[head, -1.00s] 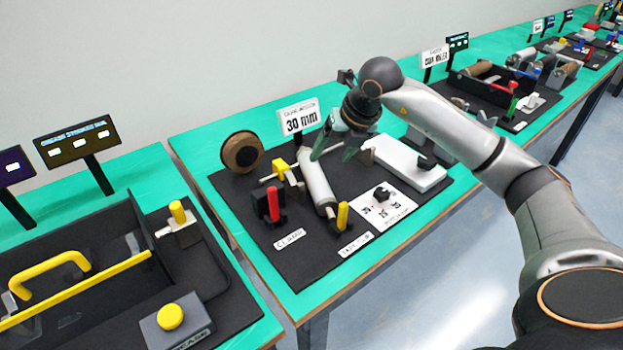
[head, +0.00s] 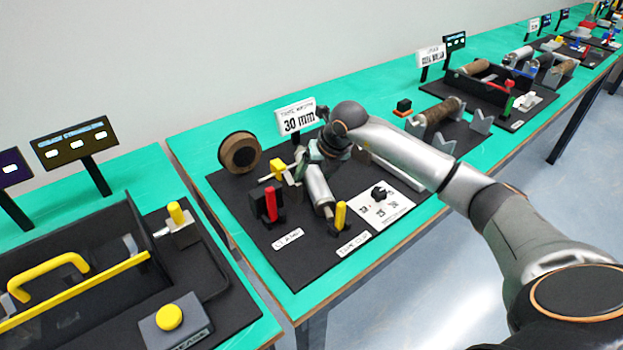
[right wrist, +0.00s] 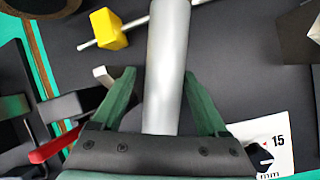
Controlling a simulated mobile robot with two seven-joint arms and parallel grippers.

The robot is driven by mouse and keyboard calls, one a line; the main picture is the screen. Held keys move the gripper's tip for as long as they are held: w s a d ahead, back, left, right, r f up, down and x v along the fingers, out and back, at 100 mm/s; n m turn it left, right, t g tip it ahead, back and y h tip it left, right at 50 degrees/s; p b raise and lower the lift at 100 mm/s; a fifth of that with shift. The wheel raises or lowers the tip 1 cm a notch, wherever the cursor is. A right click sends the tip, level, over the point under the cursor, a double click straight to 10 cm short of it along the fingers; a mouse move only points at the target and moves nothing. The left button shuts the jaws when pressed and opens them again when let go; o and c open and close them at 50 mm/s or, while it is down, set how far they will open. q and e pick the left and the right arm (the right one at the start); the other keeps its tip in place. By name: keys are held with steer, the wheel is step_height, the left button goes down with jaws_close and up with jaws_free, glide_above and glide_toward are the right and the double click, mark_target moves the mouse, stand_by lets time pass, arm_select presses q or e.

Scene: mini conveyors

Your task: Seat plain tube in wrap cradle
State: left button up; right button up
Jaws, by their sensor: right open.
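The plain grey tube (head: 318,185) lies over the black board of the 30 mm station, between the red-handled clamp (head: 270,204) and the right arm. It also shows in the right wrist view (right wrist: 168,50), running away from my gripper. My right gripper (head: 314,160) is over the far part of the tube, partly hidden by its own wrist. In the right wrist view its green fingers (right wrist: 160,78) are open, one on each side of the tube, with a gap showing on the left. The cradle's supports under the tube cannot be made out. My left gripper is out of view.
A brown tape roll (head: 240,153), a yellow block on a rod (head: 279,170) and a yellow lever (head: 341,214) stand close to the tube. A white dial card (head: 383,207) lies to the right. A brown roll (head: 440,111) rests on grey V-supports farther back.

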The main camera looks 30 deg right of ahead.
jaws_close()
stand_by(0.5)
steer(key=shift+r, duration=0.1)
